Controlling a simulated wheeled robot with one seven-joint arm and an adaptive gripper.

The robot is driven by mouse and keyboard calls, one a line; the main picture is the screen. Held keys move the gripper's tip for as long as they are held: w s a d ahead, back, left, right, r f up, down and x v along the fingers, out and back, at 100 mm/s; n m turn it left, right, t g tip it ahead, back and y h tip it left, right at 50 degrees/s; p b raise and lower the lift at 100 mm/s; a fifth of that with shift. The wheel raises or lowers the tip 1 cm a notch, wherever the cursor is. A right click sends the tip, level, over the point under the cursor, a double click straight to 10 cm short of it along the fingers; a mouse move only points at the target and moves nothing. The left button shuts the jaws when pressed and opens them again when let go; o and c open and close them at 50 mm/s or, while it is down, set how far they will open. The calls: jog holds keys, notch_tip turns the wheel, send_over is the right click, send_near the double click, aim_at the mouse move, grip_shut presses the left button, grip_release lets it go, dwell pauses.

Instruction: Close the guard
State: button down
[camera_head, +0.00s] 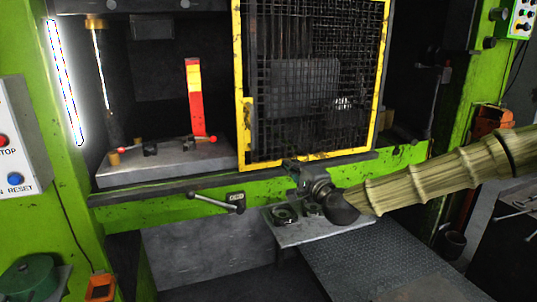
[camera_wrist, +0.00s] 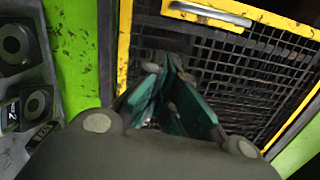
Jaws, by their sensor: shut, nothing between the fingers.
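The guard (camera_head: 315,85) is a black mesh panel in a yellow frame. In the head view it covers the right part of the press opening, and the left part is uncovered. In the wrist view the guard (camera_wrist: 235,85) fills most of the right side, with a silver bar handle (camera_wrist: 210,15) on its frame at the top. My gripper (camera_head: 292,166) is in front of the guard's lower edge, right of its left frame bar. Its fingers (camera_wrist: 172,85) look closed together and empty, apart from the handle. Whether they touch the mesh is unclear.
A red and yellow post (camera_head: 195,98) stands on the grey press bed (camera_head: 165,160) in the uncovered part. A lever handle (camera_head: 216,202) sticks out from the green front beam. A small shelf (camera_head: 300,233) with dark parts lies below my gripper.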

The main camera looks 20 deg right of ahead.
jog(key=p, duration=0.4)
send_near(266, 151)
jog(key=w+r, duration=0.3)
jog(key=a+p, duration=0.2)
jog(key=a, duration=0.1)
jog(key=shift+w+a, duration=0.15)
jog(key=shift+a, duration=0.1)
